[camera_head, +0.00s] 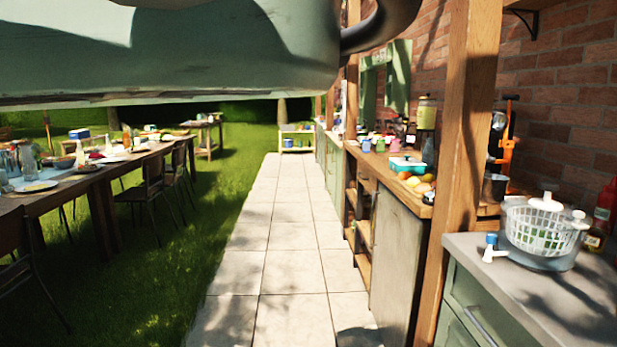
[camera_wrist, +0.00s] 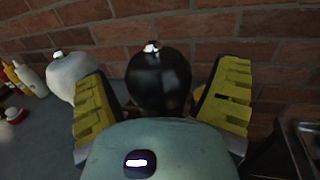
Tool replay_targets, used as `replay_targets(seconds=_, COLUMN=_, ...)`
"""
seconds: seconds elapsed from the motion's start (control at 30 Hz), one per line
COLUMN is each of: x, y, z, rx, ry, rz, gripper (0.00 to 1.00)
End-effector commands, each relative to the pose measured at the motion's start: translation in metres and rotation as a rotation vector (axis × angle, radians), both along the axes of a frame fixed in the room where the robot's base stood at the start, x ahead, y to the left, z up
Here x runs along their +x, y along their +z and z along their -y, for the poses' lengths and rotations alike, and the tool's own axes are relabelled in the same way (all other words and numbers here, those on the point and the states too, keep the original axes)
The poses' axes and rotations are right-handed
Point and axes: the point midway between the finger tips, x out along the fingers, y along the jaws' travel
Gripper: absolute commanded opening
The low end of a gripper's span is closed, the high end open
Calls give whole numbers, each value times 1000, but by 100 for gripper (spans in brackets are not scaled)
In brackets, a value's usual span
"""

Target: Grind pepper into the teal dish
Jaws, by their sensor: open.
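In the wrist view, a black rounded thing with a small shiny knob on top (camera_wrist: 160,80), which looks like the pepper mill, stands between the fingers of my gripper (camera_wrist: 160,108). The fingers have yellow ridged pads and are spread open to either side of it. I see no grip on it. Its lower part is hidden behind my gripper's body. In the head view, my gripper is out of sight. A small teal container (camera_head: 406,166) sits on the wooden counter at the right; I cannot tell whether it is the teal dish.
A similar white thing (camera_wrist: 72,72) stands just left of the black one, with bottles (camera_wrist: 30,80) further left. A brick wall (camera_wrist: 200,25) is close behind. In the head view, a paved path (camera_head: 285,220) is clear between the counters and a long laid table (camera_head: 85,180).

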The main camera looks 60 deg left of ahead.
Motion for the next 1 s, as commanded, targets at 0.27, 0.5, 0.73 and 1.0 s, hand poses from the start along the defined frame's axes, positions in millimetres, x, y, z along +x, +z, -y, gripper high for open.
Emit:
replay_targets(seconds=0.27, x=-1, y=0, z=1, rx=0, ry=-1, rz=-1, gripper=77)
replay_targets(seconds=0.5, x=-1, y=0, z=0, rx=1, ry=0, rz=-1, gripper=52)
replay_targets(seconds=0.73, x=0, y=-1, z=0, rx=1, ry=0, rz=-1, gripper=28)
replay_targets(seconds=1.0, x=-1, y=-4, z=3, rx=6, ry=10, rz=-1, gripper=20)
